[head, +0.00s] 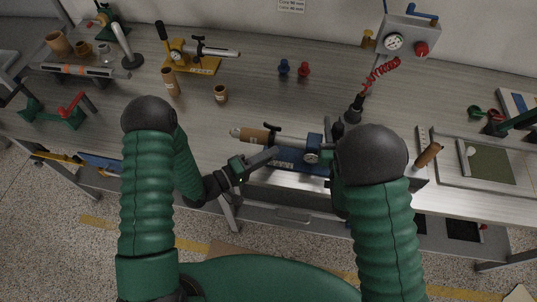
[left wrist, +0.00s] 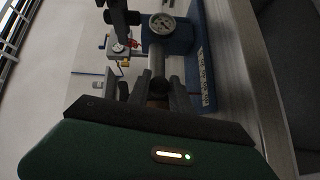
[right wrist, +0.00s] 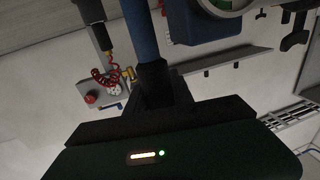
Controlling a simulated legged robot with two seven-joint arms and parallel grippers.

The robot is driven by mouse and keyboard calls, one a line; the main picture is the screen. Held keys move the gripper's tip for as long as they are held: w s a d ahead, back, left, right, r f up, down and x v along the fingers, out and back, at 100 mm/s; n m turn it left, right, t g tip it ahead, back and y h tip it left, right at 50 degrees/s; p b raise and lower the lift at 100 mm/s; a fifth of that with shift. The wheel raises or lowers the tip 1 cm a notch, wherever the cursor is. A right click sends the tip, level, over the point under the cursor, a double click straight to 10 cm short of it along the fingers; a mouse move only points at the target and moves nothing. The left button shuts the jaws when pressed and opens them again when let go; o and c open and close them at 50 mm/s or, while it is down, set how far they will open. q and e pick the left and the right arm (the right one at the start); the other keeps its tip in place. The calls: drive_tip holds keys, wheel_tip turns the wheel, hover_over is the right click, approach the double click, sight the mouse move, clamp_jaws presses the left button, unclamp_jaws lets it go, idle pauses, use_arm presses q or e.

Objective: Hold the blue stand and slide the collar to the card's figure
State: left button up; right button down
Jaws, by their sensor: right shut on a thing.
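The blue stand (head: 297,162) lies near the table's front edge, with a round dial (head: 312,156) and a brown-ended rod (head: 249,134). A black T-shaped screw (head: 271,126) stands up from the rod, seemingly on the collar. The card (head: 291,4) is on the back wall, its print too small to read surely. My left gripper (head: 273,153) is by the stand's left part; in the left wrist view its fingers are apart on either side of the rod (left wrist: 157,65).
A yellow stand (head: 203,66) and several brown cylinders stand left of centre. Blue (head: 284,67) and red (head: 303,69) knobs stand behind. A grey box (head: 409,36) with a red coiled cord is at the back right. A green-floored tray (head: 490,165) is at the right.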

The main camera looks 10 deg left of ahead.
use_arm(q)
clamp_jaws()
drive_tip(key=shift+f, duration=0.1)
drive_tip(key=shift+s+f, duration=0.1)
idle(0.9)
